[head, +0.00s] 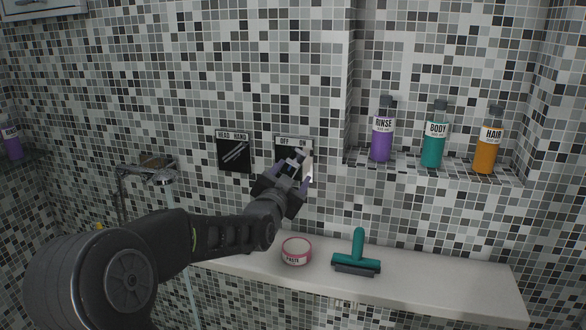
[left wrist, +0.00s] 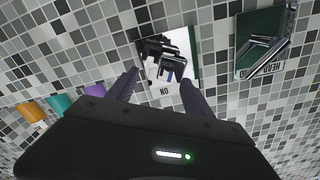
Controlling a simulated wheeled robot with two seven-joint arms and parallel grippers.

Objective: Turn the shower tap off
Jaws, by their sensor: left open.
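The shower tap panel (head: 292,142), labelled OFF at the top, is on the tiled wall in the middle of the head view. My left gripper (head: 291,176) is open in front of the panel. In the left wrist view its purple fingers (left wrist: 160,84) point at the panel, one on each side of the handle in the picture. I cannot tell whether they touch it. My right gripper is not in view.
A second panel (head: 233,153), labelled HEAD and HAND, is left of the tap. Below are a ledge (head: 440,285), a pink-rimmed paste tub (head: 296,252) and a green squeegee (head: 357,255). Purple (head: 382,135), teal (head: 433,140) and orange (head: 487,145) bottles stand in the niche.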

